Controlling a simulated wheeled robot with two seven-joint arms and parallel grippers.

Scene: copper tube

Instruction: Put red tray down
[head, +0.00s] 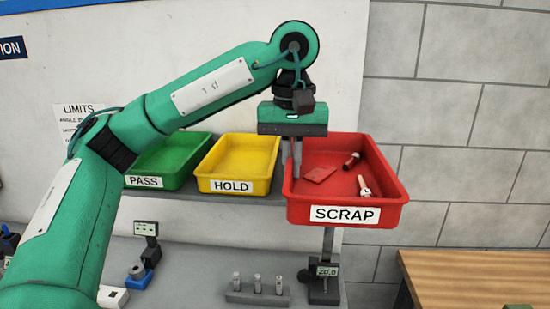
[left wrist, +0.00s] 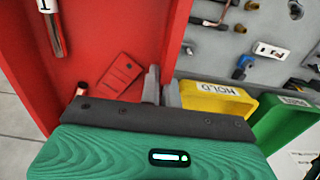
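The red tray (head: 345,212), labelled SCRAP, is at the right of the head view. It holds a flat red piece (head: 319,174), a dark red-tipped cylinder (head: 351,161) and a pale metal fitting (head: 364,188). My left gripper (head: 297,172) comes down on the tray's left wall. In the left wrist view, the fingers (left wrist: 161,78) stand close together on either side of the wall of the red tray (left wrist: 174,30), closed on it. The tray looks about level and sits forward of the shelf; what is under it is partly hidden. My right gripper is not in view.
A yellow HOLD tray (head: 240,163) and a green PASS tray (head: 165,163) stand on a grey shelf (head: 210,198) to the left. A gauge stand (head: 325,285) is below the red tray. A wooden table (head: 480,275) is at lower right, its visible top clear.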

